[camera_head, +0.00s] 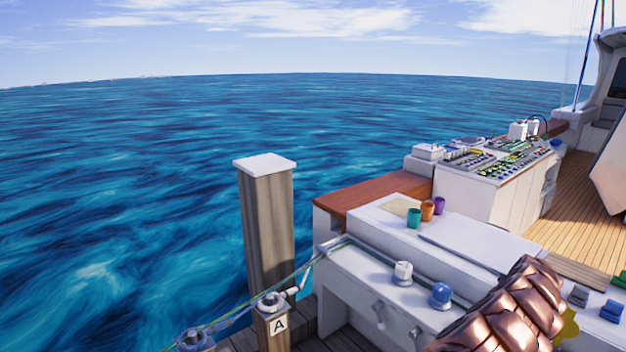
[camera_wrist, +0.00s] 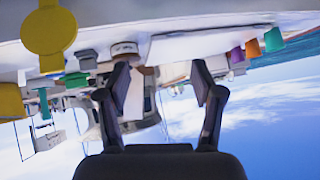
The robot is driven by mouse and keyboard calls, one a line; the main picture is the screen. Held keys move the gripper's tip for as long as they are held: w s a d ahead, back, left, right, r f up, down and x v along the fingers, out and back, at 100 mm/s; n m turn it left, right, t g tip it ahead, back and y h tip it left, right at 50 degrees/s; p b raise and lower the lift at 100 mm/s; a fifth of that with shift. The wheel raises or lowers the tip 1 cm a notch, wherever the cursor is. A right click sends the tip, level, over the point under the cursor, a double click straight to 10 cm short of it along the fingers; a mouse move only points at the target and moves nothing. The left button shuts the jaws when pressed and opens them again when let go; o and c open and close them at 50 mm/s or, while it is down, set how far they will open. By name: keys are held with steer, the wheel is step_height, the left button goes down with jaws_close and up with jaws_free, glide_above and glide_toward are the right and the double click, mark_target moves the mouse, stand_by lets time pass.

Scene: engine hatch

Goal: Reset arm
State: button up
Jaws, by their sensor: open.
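My gripper (camera_wrist: 161,85) shows in the wrist view with its two dark fingers apart and nothing between them. The wrist view looks upside down, with sky at the bottom and the white deck surface along the top. In the head view a copper-coloured, ridged part, probably my arm, fills the lower right; my gripper is not seen there. In the wrist view the fingers reach toward the white surface, with a white cylindrical thing (camera_wrist: 124,49) beyond the left finger. I cannot tell how far away it is.
Teal (camera_head: 414,218), orange (camera_head: 427,211) and purple (camera_head: 439,205) cups stand on the white hatch top (camera_head: 375,222). A control console (camera_head: 492,190) stands behind. A wooden post (camera_head: 267,230) rises at left, beside open water.

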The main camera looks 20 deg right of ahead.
steer(key=w+a+r+n+t+y, duration=0.1)
steer(key=w+a+r+y, duration=0.15)
steer(key=w+a, duration=0.45)
steer(key=w+a+r+n+t+y, duration=0.1)
steer(key=w+a+r+n+y, duration=0.2)
steer(key=a, duration=0.8)
steer(key=w+a+r+t+y, duration=0.1)
steer(key=w+a+r, duration=0.35)
steer(key=a, duration=0.35)
steer(key=s+a+r+n+g+y, duration=0.1)
steer(key=s+a+r+n+y, duration=0.2)
steer(key=a, duration=1.1)
steer(key=s+a+r+n+g+y, duration=0.1)
steer(key=a+r+n+g, duration=0.3)
steer(key=a, duration=1)
steer(key=s+a+r+n+g, duration=0.1)
steer(key=s+a, duration=0.6)
steer(key=s, duration=0.2)
steer(key=s+a+n+g, duration=0.1)
steer(key=s+a, duration=0.5)
steer(key=s, duration=0.4)
steer(key=s+f+g+h, duration=0.1)
steer(key=s+f+g, duration=0.1)
steer(key=s, duration=1)
steer(key=s+d+f+g+h, duration=0.1)
steer(key=s+f+g+h, duration=0.1)
steer(key=s, duration=1.1)
steer(key=shift+d+f, duration=0.25)
steer(key=shift+f, duration=0.35)
steer(key=shift+s, duration=0.1)
